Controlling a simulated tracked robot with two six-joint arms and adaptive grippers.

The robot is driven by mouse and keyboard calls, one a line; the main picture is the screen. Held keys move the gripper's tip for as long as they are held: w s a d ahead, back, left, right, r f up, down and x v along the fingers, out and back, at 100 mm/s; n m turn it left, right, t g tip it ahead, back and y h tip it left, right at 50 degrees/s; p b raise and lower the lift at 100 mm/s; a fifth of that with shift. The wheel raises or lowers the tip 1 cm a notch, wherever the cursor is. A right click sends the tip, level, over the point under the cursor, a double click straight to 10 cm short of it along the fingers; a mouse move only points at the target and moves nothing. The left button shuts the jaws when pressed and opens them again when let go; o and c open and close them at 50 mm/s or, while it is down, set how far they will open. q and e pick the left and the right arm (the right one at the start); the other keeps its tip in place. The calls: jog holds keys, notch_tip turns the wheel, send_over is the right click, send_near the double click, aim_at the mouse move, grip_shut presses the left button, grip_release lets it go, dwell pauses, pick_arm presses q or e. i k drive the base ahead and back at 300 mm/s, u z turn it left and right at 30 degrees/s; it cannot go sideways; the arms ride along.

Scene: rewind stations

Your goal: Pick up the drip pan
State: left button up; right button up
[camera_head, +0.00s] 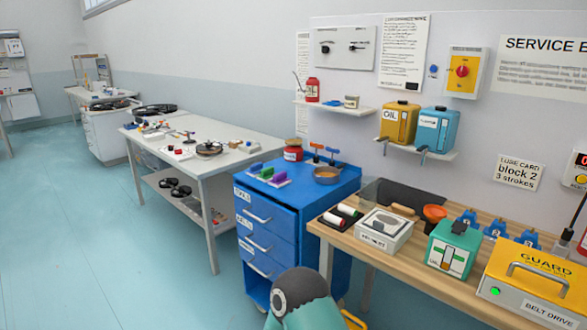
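A shallow round brown pan (327,175) sits on top of the blue drawer cart (291,211), near its right back corner. It looks most like the drip pan, but I see no label on it. Nothing touches it from my side. A teal and grey link of one of my arms shows at the bottom edge, in front of the cart. Neither of my grippers is in view.
The wooden bench (344,239) right of the cart holds a dark flat sheet (400,196), a white box (384,231), an orange funnel (434,213), a green box (452,250) and a yellow guard (541,272). Floor at left is clear.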

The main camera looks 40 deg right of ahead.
aim_at(325, 175)
jog(key=z, duration=0.35)
jog(key=i, duration=1.2)
jog(key=z, duration=0.85)
jog(key=k, duration=0.75)
jog(key=z, duration=0.2)
jog(key=i, duration=0.85)
jog(key=u, duration=0.1)
